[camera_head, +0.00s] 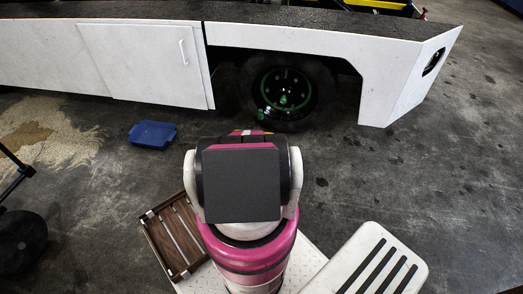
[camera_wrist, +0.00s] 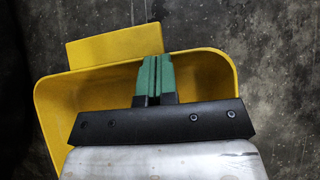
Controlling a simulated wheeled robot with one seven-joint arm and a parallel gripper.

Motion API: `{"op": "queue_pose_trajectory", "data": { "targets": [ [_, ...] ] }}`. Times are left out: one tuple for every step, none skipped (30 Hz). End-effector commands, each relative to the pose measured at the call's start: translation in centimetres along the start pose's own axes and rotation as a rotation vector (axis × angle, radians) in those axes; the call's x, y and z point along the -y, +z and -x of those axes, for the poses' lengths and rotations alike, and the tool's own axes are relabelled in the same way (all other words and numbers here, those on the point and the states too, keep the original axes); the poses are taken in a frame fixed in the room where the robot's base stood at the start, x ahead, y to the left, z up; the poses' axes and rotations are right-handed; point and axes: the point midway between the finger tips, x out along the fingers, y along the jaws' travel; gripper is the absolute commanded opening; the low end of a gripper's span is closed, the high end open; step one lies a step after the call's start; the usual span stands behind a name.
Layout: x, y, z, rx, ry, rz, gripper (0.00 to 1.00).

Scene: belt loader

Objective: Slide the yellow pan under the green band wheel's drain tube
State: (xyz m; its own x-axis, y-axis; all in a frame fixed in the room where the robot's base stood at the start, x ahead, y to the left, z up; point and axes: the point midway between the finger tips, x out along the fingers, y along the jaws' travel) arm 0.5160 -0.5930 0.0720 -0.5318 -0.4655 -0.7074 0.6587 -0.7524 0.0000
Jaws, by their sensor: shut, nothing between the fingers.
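The yellow pan (camera_wrist: 50,105) fills much of the wrist view, with a flat yellow tab (camera_wrist: 115,46) on its far side. My gripper (camera_wrist: 152,58) has green fingers pressed together, with nothing between them. The fingers show over the pan's interior, tips near its far rim by the tab; I cannot tell whether they touch it. In the head view my arm hides nearly all of the pan. The green band wheel (camera_head: 285,90) sits in the vehicle's wheel arch, with a short green drain tube (camera_head: 261,115) low at its left. The gripper is hidden in that view.
A blue pan (camera_head: 152,134) lies on the floor to the left. The white vehicle side panel (camera_head: 140,60) and front skirt (camera_head: 385,90) flank the wheel arch. A wooden slatted crate (camera_head: 175,235) is beside my base. Dark stained floor is open to the right.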

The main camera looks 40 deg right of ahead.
Motion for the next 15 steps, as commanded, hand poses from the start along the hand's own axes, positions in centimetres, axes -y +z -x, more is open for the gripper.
{"op": "queue_pose_trajectory", "data": {
  "targets": [
    [0.1, 0.9, -1.0, 0.0, -0.003, -0.002, 0.0],
    [0.1, 1.4, -1.4, 0.001, -0.003, -0.002, 0.0],
    [0.1, 2.1, -2.1, 0.0, -0.002, -0.003, 0.0],
    [0.1, 2.6, -2.6, 0.0, -0.003, -0.003, 0.0],
    [0.1, 3.1, -3.1, 0.0, -0.003, -0.004, 0.0],
    [0.1, 3.8, -3.8, 0.0, -0.003, -0.003, 0.0],
    [0.1, 4.3, -4.3, 0.0, -0.003, -0.003, 0.0],
    [0.1, 4.8, -4.8, 0.0, -0.003, -0.003, 0.0],
    [0.1, 5.5, -5.5, 0.0, -0.002, -0.002, 0.0],
    [0.1, 6.0, -6.0, 0.0, -0.002, -0.003, 0.0],
    [0.1, 6.5, -6.5, 0.0, -0.003, -0.003, 0.0],
    [0.1, 7.2, -7.2, 0.0, -0.003, -0.003, 0.0],
    [0.1, 7.6, -7.6, 0.0, -0.003, -0.003, 0.0],
    [0.1, 8.2, -8.2, 0.0, -0.003, -0.003, 0.0],
    [0.1, 8.8, -8.8, 0.0, -0.002, -0.003, 0.0]
  ]
}}
